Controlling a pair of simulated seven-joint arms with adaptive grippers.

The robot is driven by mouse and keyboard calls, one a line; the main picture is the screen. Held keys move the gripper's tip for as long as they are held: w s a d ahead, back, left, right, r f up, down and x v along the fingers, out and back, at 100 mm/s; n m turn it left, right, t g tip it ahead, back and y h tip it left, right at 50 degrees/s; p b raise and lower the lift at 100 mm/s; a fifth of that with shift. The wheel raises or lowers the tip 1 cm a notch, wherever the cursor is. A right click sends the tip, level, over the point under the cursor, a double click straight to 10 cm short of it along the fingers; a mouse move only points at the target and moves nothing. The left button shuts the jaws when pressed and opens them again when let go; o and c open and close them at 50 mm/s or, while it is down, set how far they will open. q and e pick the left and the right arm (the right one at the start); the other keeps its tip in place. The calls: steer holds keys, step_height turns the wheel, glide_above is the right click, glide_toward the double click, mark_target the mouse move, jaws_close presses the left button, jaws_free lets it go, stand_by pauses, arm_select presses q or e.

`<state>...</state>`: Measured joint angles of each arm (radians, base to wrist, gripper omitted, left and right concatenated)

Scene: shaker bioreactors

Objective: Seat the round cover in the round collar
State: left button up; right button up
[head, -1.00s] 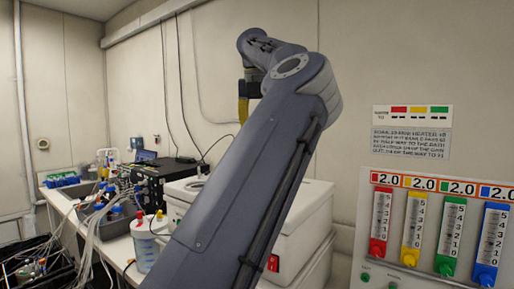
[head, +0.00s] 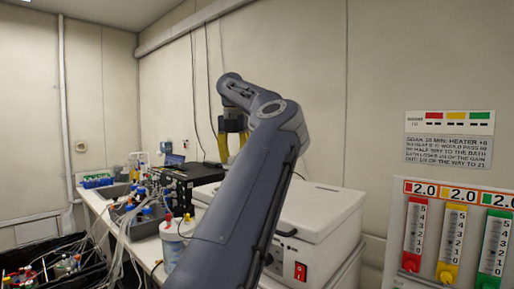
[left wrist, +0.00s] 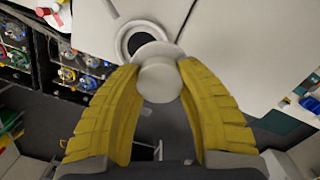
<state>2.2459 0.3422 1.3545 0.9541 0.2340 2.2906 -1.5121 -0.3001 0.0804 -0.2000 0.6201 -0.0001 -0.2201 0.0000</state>
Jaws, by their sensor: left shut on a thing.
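My left gripper (left wrist: 158,76) has yellow ribbed fingers shut on the round cover (left wrist: 158,84), a pale cover whose rounded part shows between the fingertips. In the head view my left gripper (head: 228,146) hangs above the white box, and the cover cannot be made out there. The round collar (left wrist: 119,38) is a pale ring around a dark opening in the box top, seen just beyond the cover in the left wrist view. The cover overlaps its near edge in the picture; the gap between them cannot be judged. In the head view my arm hides the collar.
The white box (head: 308,208) stands on the bench. Black equipment (head: 180,185), tubing and bottles (head: 172,240) crowd its left side. A panel of coloured gauges (head: 455,235) stands at the right.

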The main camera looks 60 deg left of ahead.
arm_select(q)
steer(key=s+a, duration=0.1)
steer(key=a+f, duration=0.1)
steer(key=shift+s+a+f+m, duration=0.1)
steer(key=shift+s+a+m, duration=0.2)
steer(key=shift+s+a, duration=0.1)
steer(key=shift+a, duration=0.1)
steer(key=shift+w+m, duration=0.1)
steer(key=shift+m, duration=0.3)
steer(key=shift+f, duration=2.95)
steer(key=shift+f, duration=0.95)
steer(key=o, duration=1.2)
steer(key=r, duration=1.2)
steer(key=shift+s+d, duration=0.3)
steer(key=shift+s, duration=0.1)
